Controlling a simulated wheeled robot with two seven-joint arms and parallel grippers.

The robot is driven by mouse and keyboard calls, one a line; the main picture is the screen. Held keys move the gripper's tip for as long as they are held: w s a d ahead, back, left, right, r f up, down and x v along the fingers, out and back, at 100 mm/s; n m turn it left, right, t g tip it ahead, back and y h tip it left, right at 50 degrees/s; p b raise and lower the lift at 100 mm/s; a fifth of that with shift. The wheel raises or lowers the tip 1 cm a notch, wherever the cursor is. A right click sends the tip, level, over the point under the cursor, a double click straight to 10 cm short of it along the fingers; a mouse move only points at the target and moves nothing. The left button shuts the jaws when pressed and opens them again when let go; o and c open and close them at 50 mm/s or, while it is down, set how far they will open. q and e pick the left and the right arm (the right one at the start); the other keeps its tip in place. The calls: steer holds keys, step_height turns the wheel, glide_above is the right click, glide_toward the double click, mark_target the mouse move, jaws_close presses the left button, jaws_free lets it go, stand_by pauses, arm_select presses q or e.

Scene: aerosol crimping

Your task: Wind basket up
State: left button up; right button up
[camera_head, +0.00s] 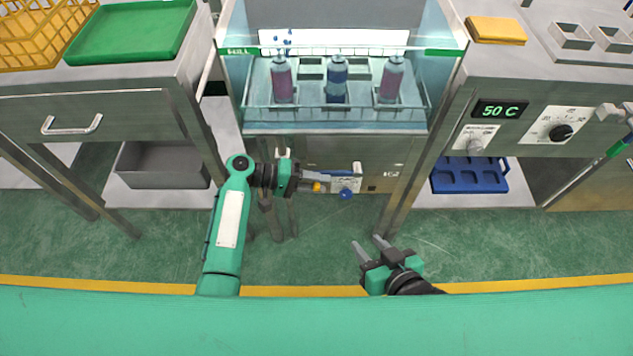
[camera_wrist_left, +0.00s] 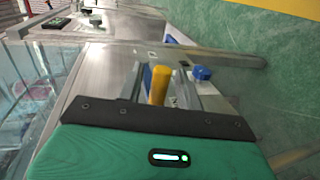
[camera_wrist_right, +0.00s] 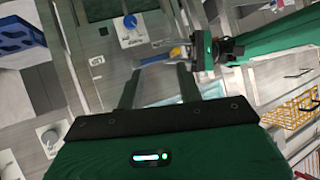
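The basket (camera_head: 412,116) is a wire rack in the glass-sided bath and holds three capped cans, two pinkish (camera_head: 282,82) and one blue (camera_head: 336,82). A crank with a yellow handle (camera_head: 317,187) is on the steel front below the bath. My left gripper (camera_head: 322,178) is at the crank. In the left wrist view, the yellow handle (camera_wrist_left: 159,84) stands between its two fingers, with gaps visible on both sides. My right gripper (camera_head: 367,246) is open and empty, lower right of the crank. The right wrist view also shows the yellow handle (camera_wrist_right: 178,52).
A blue knob (camera_head: 345,194) on a white plate (camera_head: 355,170) is close right of the crank. Steel legs flank the bath. A heater panel reading 50 C (camera_head: 499,110) and a blue tray (camera_head: 468,176) are to the right. Floor before the bath is clear.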

arm_select(q)
jaws_close()
